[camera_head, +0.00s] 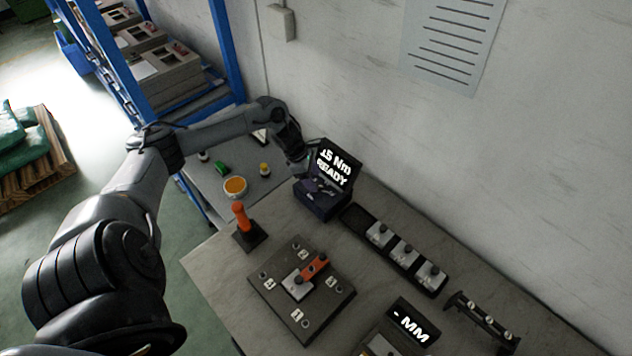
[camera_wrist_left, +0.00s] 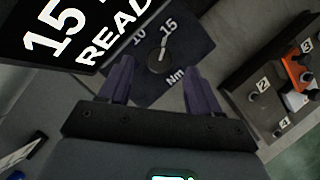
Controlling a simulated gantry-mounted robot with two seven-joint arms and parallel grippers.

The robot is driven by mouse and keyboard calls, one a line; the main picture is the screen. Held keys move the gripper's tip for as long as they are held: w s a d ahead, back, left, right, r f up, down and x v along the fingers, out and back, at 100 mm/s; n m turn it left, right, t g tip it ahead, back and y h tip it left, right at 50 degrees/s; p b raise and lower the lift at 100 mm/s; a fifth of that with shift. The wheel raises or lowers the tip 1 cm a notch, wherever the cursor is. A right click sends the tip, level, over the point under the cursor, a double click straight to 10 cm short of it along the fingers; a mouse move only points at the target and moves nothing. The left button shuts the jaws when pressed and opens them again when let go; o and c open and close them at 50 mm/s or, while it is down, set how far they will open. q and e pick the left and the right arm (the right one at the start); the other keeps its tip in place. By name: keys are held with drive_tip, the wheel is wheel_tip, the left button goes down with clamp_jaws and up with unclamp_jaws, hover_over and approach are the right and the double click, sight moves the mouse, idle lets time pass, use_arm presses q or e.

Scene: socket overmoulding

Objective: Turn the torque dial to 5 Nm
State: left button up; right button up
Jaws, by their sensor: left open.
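The torque dial (camera_wrist_left: 157,62) is a small dark knob with a light pointer, on a dark panel with the marks 10, 15 and Nm in the left wrist view. Its pointer is turned to the 15 mark. The unit's display (camera_wrist_left: 75,35) reads 15 and READY; in the head view the display (camera_head: 335,165) reads 15 Nm READY above the dark blue box (camera_head: 318,205). My left gripper (camera_wrist_left: 158,74) is open, its purple fingers on either side of the dial in the picture, with no visible contact. My right gripper is not in view.
A fixture plate (camera_head: 262,283) with numbered corners and an orange clamp lies in front of the unit. An orange-handled tool (camera_head: 240,217) stands to its left. A tray (camera_head: 356,216) of pale parts lies right of the unit, and the wall (camera_head: 450,150) is behind.

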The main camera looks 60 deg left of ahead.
use_arm(q)
drive_tip(key=shift+x, duration=1.45)
drive_tip(key=shift+c, duration=0.4)
drive_tip(key=c, duration=1)
